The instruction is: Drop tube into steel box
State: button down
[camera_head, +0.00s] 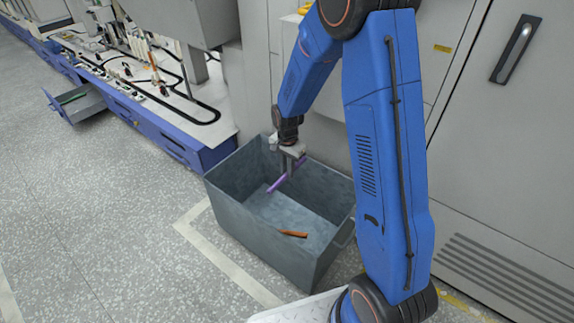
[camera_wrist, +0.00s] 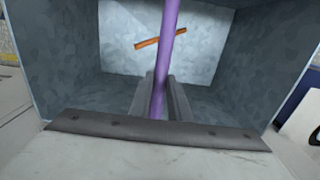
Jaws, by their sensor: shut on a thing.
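A purple tube (camera_head: 276,185) is held in my gripper (camera_head: 290,164), inside the upper part of the grey steel box (camera_head: 239,220). In the wrist view the tube (camera_wrist: 167,45) runs up between the two fingers of my gripper (camera_wrist: 161,92), which are shut on it. The box walls (camera_wrist: 262,62) surround the view of the tube. An orange tube (camera_head: 293,234) lies on the box floor; it also shows in the wrist view (camera_wrist: 160,43). The tube's upper end is hidden by the gripper in the head view.
Grey machine cabinets (camera_head: 480,130) stand close behind and to the right of the box. A blue-fronted bench (camera_head: 160,130) with an open drawer (camera_head: 78,105) is at the left. The speckled floor (camera_head: 110,220) left of the box is clear.

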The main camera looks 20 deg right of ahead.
jog(key=shift+f, duration=1.2)
jog(key=c, duration=1.6)
grip_release()
jog(key=shift+o, duration=0.2)
notch_tip(320, 180, up, 17)
jog(key=shift+r, duration=0.2)
